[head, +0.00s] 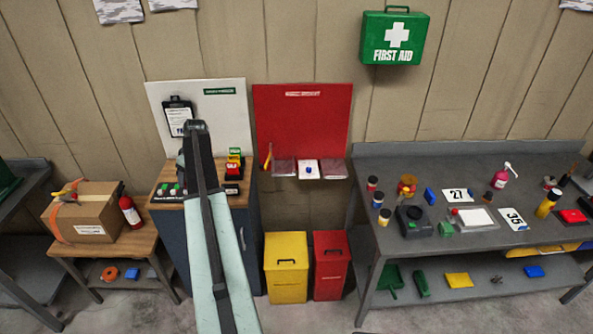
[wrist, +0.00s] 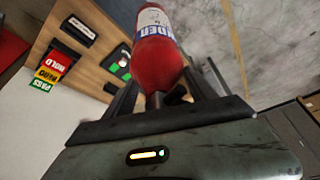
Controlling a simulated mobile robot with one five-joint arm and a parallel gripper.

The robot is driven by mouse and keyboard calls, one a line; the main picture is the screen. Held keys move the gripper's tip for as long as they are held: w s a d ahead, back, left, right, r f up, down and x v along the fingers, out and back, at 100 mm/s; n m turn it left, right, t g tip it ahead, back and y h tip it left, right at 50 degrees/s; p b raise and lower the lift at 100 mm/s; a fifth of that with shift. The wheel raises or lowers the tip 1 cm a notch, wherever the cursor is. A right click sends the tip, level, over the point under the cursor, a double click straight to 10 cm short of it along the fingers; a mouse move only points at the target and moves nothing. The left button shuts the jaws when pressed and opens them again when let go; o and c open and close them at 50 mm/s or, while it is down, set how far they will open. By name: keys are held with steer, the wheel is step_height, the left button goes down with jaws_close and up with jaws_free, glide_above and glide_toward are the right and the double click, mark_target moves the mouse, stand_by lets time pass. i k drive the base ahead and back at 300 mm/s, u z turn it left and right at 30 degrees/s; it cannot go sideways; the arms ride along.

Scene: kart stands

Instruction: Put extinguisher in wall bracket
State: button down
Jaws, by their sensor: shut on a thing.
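My gripper (wrist: 170,95) is shut on a red extinguisher (wrist: 158,62) in the wrist view. In the head view my arm hides the gripper and the held thing, over or near the wood-topped cabinet (head: 245,200). Another red extinguisher-like cylinder (head: 130,212) with a white label stands beside a cardboard box on the low left table. I cannot make out a wall bracket for certain. A red wall board (head: 300,115) hangs right of the cabinet.
The cabinet carries a coloured sign stack (head: 234,165) and green buttons (head: 170,190). A clipboard (head: 178,118) hangs on the white panel behind. Yellow (head: 286,275) and red (head: 330,270) bins stand right of the cabinet. A cluttered grey bench (head: 370,165) is at right.

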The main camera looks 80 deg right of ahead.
mark_target(284, 167)
steer(key=z, duration=0.15)
steer(key=k, duration=0.1)
steer(key=z, duration=1.35)
steer(key=i, duration=1.65)
steer(key=u, duration=0.05)
